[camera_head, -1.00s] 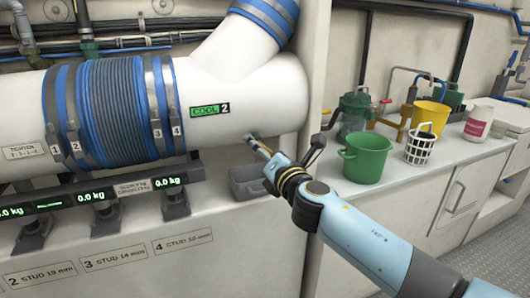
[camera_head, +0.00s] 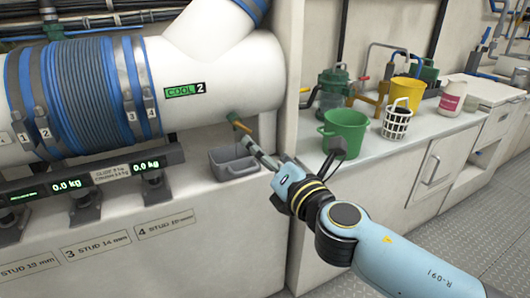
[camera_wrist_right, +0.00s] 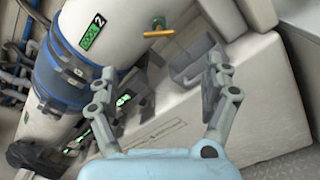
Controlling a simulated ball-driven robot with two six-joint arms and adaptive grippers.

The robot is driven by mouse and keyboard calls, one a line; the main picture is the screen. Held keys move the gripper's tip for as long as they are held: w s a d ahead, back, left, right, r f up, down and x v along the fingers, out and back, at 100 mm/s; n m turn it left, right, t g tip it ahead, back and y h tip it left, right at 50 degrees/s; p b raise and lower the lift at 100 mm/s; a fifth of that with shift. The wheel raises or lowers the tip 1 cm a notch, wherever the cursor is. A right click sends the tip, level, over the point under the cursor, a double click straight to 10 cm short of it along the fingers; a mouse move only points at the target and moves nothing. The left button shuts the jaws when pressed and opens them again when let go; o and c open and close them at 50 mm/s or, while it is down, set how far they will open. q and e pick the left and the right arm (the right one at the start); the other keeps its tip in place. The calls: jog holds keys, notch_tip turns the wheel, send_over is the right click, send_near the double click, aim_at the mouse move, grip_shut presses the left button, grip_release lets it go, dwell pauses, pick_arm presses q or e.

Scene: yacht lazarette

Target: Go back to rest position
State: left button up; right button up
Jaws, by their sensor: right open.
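My right gripper (camera_head: 258,148) is in front of the white pipe, below its right end, with the arm reaching in from the lower right. In the right wrist view its two fingers (camera_wrist_right: 160,68) are spread apart with nothing between them. A small drain valve with a brass-coloured handle (camera_head: 238,120) hangs under the pipe, just beyond the fingertips. It also shows in the right wrist view (camera_wrist_right: 159,33), ahead of the fingers and apart from them. My left gripper is not in view.
A grey tray (camera_head: 226,170) sits on the ledge beside the right gripper. A green bucket (camera_head: 345,131), a white basket (camera_head: 396,124) and a yellow bucket (camera_head: 405,93) stand on the counter (camera_head: 440,125) to the right. Metal floor (camera_head: 480,225) shows at lower right.

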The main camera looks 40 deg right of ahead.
dwell(0.3)
jog(key=s+d+f+m+g, duration=0.1)
jog(key=s+f+m+g, duration=0.15)
jog(key=f, duration=0.85)
jog(key=s+f+m+g, duration=0.2)
jog(key=s+f+g, duration=0.15)
jog(key=f, duration=0.85)
jog(key=s+f+m+g+y, duration=0.2)
jog(key=s+f+m+g, duration=0.4)
jog(key=s+f, duration=0.9)
jog(key=s+a+f+m+g, duration=0.1)
jog(key=s+f+m, duration=0.2)
jog(key=s, duration=0.4)
jog(key=s+a+f+m+g+y, duration=0.1)
jog(key=s+f+m+g, duration=0.1)
jog(key=s+f+m, duration=0.2)
jog(key=s+a+f+m+g, duration=0.1)
jog(key=s+f+m, duration=0.3)
jog(key=s+m, duration=0.3)
jog(key=s, duration=0.5)
jog(key=shift+g+y, duration=0.3)
jog(key=shift+g, duration=0.1)
